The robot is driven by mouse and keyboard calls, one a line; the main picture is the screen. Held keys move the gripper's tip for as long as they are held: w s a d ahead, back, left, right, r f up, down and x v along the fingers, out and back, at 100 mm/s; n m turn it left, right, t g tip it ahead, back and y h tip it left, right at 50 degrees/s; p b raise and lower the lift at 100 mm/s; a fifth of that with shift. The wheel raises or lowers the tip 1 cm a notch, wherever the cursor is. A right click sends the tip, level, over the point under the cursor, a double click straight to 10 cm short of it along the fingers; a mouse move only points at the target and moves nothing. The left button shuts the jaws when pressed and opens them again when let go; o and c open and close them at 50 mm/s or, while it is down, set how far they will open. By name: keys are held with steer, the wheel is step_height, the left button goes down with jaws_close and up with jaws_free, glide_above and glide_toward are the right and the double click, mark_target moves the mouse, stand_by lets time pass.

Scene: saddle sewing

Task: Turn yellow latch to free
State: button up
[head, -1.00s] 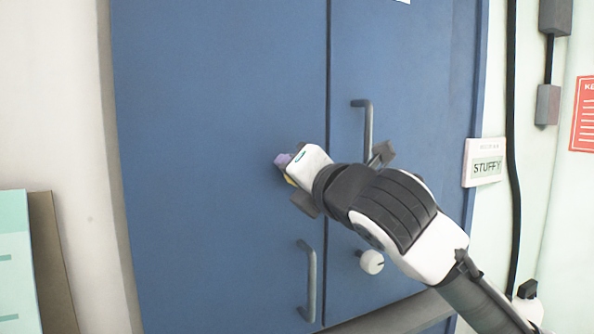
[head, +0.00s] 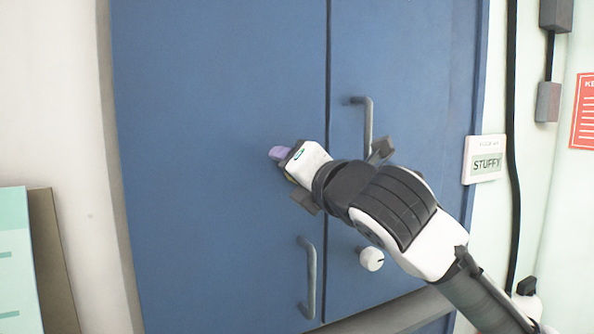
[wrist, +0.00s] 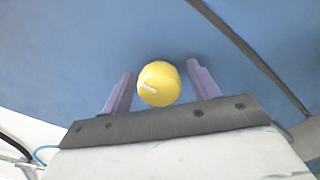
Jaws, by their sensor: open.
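The yellow latch (wrist: 158,84) shows as a round yellow knob with a pale slanted mark on its face, set against the blue cabinet door. In the wrist view my gripper (wrist: 160,70) is open, with one purple finger on each side of the latch and a gap to each finger. In the head view my gripper (head: 280,154) is at the left door near the middle seam, and it hides nearly all of the latch.
The blue cabinet's left door (head: 210,120) has a grey handle (head: 311,280) low near the seam. The right door has a grey handle (head: 368,125) higher up and a white knob (head: 371,260). A "STUFFY" sign (head: 486,160) is to the right.

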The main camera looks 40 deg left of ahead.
steer(key=b+v, duration=0.4)
steer(key=v, duration=1)
steer(key=shift+a, duration=0.2)
